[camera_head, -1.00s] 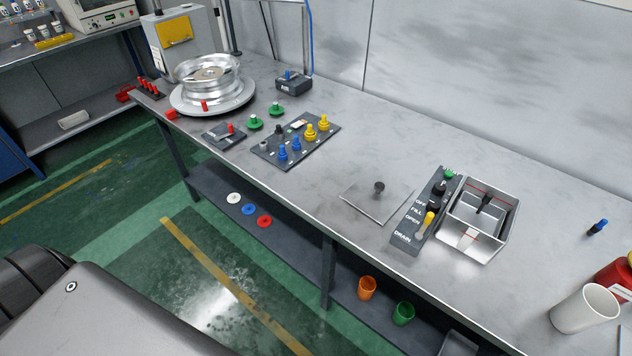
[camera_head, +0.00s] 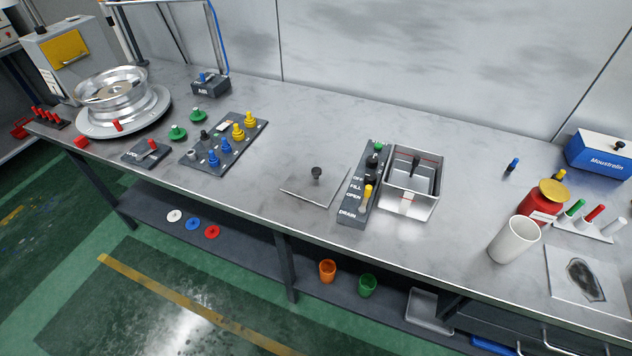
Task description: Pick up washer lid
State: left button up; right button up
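The washer lid (camera_head: 300,187) is a flat grey square plate with a dark round knob (camera_head: 317,173) on top. It lies flat on the workbench, just left of the control panel (camera_head: 352,205) marked FILL, OPEN and DRAIN. The open washer basin (camera_head: 408,206) is a metal box to the right of that panel, with a dark part inside. Neither of my grippers shows in the head view.
The workbench (camera_head: 460,240) has bare room behind the lid. A wheel rim (camera_head: 110,95) and a panel of coloured knobs (camera_head: 225,142) stand left. A white cup (camera_head: 513,240), a red container (camera_head: 541,203) and a blue Moustrelin box (camera_head: 600,155) stand right.

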aim_at(316, 179)
jog(key=u, duration=1.9)
jog(key=k, duration=1.45)
jog(key=z, duration=2.1)
jog(key=i, duration=0.5)
